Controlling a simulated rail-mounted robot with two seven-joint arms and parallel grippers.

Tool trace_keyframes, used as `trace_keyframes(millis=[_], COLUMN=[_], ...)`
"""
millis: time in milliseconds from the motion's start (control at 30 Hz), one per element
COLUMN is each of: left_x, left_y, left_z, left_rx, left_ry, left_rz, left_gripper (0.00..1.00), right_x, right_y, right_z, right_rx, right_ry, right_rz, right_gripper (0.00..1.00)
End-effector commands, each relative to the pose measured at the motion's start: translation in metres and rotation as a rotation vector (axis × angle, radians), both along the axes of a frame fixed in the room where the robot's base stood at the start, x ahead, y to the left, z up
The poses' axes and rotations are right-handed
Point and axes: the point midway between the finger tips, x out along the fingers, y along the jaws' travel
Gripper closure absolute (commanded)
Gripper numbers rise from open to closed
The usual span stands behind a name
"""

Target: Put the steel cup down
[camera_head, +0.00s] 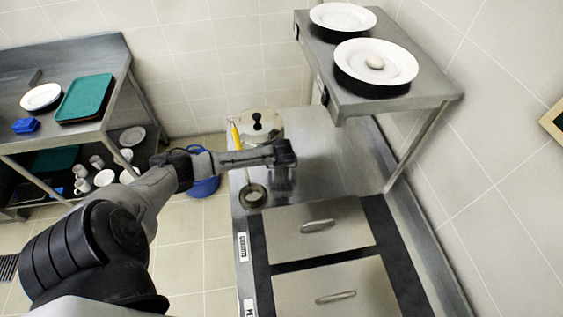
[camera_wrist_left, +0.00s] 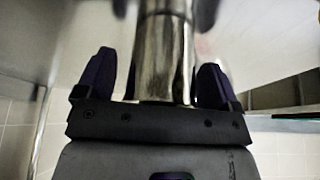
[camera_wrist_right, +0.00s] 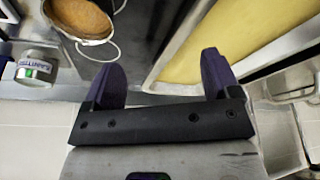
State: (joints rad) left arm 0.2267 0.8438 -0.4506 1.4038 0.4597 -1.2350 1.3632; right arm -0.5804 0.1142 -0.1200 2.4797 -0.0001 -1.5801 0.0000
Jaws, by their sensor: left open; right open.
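The steel cup (camera_head: 280,180) shows below my left gripper (camera_head: 285,162) over the steel counter, near its wall-side shelf. It appears to stand upright on the counter, though its base is hard to make out. In the left wrist view the cup (camera_wrist_left: 163,55) lies between the two fingers of my left gripper (camera_wrist_left: 157,75), with a gap visible on each side. The left jaws are open. My right gripper (camera_wrist_right: 164,78) is open and empty in the right wrist view; it is out of the head view.
A lidded pot (camera_head: 257,127) and a ladle (camera_head: 253,195) are left of the cup. Two covers with handles (camera_head: 318,226) fill the counter front. A raised shelf (camera_head: 418,92) holds plates. The right wrist view shows a pan (camera_wrist_right: 80,18) and a labelled jar (camera_wrist_right: 36,68).

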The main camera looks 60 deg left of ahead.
Motion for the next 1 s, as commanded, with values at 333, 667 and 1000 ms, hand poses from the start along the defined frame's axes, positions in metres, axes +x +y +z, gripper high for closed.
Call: trace_keyframes(millis=[333, 667, 1000], left_x=[-0.009, -0.019, -0.023], left_y=[-0.018, -0.037, -0.043], left_z=[0.048, 0.095, 0.111], left_rx=[0.000, 0.000, -0.001], left_ry=[-0.001, -0.001, -0.001], left_rz=[-0.003, 0.000, 0.001], left_gripper=[0.13, 0.13, 0.13], right_x=[0.000, 0.000, 0.000], right_y=[-0.001, -0.003, -0.002], right_z=[0.010, 0.016, 0.018], right_rx=[-0.005, -0.011, -0.007], right_ry=[0.000, -0.001, -0.001], right_rz=[0.004, 0.007, 0.004], right_gripper=[0.18, 0.18, 0.18])
